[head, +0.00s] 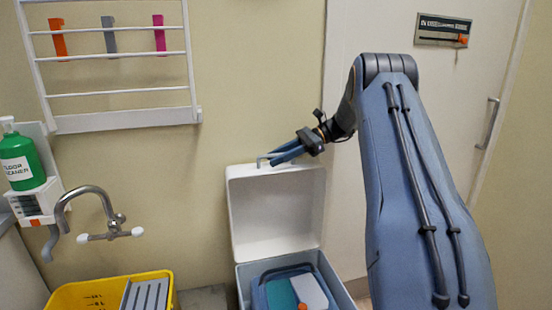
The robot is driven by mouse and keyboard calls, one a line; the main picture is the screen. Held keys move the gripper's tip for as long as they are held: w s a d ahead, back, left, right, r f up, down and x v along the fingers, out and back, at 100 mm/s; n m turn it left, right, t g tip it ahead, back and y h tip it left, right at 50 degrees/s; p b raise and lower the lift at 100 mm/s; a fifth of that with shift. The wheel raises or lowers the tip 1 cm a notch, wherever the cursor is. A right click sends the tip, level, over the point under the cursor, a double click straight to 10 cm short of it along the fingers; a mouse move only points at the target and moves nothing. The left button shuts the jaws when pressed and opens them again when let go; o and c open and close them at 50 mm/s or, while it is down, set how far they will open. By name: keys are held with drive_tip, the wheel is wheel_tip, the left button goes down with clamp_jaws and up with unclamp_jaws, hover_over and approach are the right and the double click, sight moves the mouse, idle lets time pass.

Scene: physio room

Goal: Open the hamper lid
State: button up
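The hamper (338,284) is a pale grey-blue box at the bottom centre of the head view. Its white lid (276,215) stands upright at the back, so the hamper is open. A small bar handle (263,160) sits on the lid's top edge. My gripper (276,157) is at that top edge, coming from the right, with its blue fingers by the handle. Whether the fingers are closed around the handle, and how far apart they are, I cannot tell.
A blue-rimmed container with teal and white contents (280,295) is inside the hamper. A yellow tub (75,298) stands left, below a tap (85,195). A wall rack (125,122) and green bottle (20,160) are left. A door (390,30) is behind my arm.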

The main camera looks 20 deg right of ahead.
drive_tip(key=b+v, duration=0.1)
drive_tip(key=v, duration=0.6)
drive_tip(key=shift+s+d+r+b, duration=0.1)
drive_tip(key=shift+d+b, duration=0.25)
